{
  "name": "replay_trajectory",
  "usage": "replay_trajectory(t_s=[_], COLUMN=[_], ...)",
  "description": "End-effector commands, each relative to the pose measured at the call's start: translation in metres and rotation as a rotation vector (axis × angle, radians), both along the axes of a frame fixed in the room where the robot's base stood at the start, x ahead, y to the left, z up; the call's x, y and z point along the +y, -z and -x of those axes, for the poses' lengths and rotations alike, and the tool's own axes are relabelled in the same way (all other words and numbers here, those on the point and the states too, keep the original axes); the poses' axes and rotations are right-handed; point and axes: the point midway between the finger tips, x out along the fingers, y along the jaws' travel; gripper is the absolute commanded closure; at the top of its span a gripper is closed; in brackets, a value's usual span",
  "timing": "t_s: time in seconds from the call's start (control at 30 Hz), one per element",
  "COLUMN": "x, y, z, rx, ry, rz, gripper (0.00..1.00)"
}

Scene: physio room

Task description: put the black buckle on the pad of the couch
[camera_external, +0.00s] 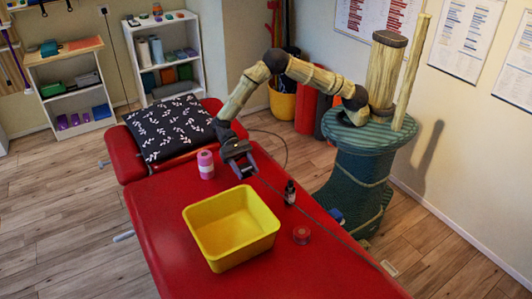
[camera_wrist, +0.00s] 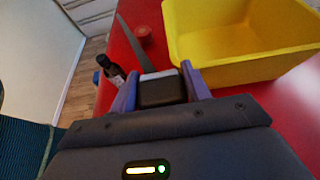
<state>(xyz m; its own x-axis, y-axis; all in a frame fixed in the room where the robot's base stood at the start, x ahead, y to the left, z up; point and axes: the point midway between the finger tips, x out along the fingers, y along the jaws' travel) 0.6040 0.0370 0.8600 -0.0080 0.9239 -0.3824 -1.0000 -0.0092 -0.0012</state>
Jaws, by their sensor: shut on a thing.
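My gripper (camera_external: 246,172) hangs low over the red pad of the couch (camera_external: 165,215), between a pink-and-white roll and a dark bottle. In the wrist view my gripper (camera_wrist: 160,88) is shut on the black buckle (camera_wrist: 161,93), which sits between its two purple-grey fingers. A grey strap (camera_wrist: 133,42) runs away from the buckle over the red pad. In the external view this strap (camera_external: 330,222) crosses the pad towards its right edge.
A yellow bin (camera_external: 231,228) stands on the pad close to my gripper. The pink-and-white roll (camera_external: 205,165), the dark bottle (camera_external: 290,192) and a reddish tape roll (camera_external: 301,235) stand around it. A patterned black pillow (camera_external: 168,128) lies at the far end. The near pad is clear.

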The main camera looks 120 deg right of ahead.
Motion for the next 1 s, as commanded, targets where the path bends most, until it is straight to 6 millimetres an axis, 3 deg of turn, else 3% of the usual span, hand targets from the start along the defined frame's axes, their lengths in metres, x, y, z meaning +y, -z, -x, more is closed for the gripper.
replay_trajectory(t_s=[0.57,1.0], x=[-0.001,-0.001], y=[0.0,0.06], z=[-0.001,-0.001], rx=[0.0,0.001], ry=[0.01,0.009], rz=[0.0,-0.001], gripper=[0.78,0.78])
